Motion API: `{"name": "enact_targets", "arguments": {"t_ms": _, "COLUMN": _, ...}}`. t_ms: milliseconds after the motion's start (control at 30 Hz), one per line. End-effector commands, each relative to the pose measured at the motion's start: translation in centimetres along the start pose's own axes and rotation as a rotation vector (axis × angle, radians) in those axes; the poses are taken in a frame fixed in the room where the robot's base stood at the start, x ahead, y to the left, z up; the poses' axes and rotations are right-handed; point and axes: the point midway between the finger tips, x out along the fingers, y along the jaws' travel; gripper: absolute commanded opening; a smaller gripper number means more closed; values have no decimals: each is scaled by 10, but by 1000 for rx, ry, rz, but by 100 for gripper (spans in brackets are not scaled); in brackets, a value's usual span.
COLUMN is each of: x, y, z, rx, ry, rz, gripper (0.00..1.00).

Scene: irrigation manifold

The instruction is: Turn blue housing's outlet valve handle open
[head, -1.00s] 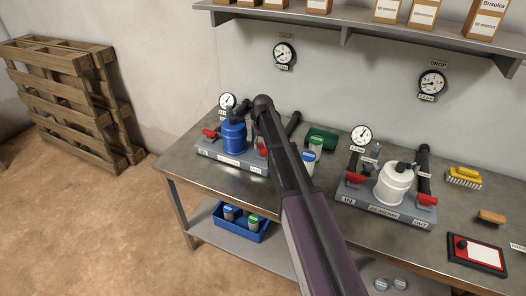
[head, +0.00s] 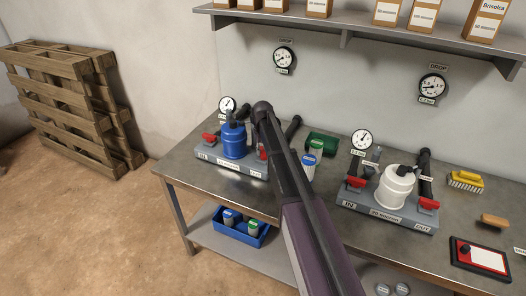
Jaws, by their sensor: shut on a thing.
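The blue housing (head: 234,142) stands upright on a grey base at the left of the bench. Its red inlet handle (head: 209,138) is at the left, above the IN label. Its red outlet handle (head: 262,153) shows only as a small patch above the OUT label, beside my arm. My gripper (head: 258,141) is at this outlet side, shut on the outlet handle. My dark arm hides most of the gripper and handle, so the handle's angle cannot be told.
A white housing (head: 395,187) with red handles stands on its own base to the right. A shelf (head: 350,27) with boxes hangs above. The bench front left is clear.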

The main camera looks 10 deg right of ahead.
Motion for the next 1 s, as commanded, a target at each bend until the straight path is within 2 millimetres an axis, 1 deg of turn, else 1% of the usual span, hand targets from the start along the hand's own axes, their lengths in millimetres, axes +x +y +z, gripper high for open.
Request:
{"name": "enact_targets", "arguments": {"t_ms": 267, "x": 0, "y": 0, "z": 0, "rx": -21, "ry": 0, "rz": 0, "gripper": 0}}
{"name": "enact_targets", "arguments": {"t_ms": 467, "x": 0, "y": 0, "z": 0, "rx": -91, "ry": -1, "rz": 0, "gripper": 0}}
{"name": "enact_targets", "arguments": {"t_ms": 667, "x": 0, "y": 0, "z": 0, "rx": -218, "ry": -1, "rz": -1, "gripper": 0}}
{"name": "enact_targets", "arguments": {"t_ms": 1000, "x": 0, "y": 0, "z": 0, "rx": -514, "ry": -1, "rz": -1, "gripper": 0}}
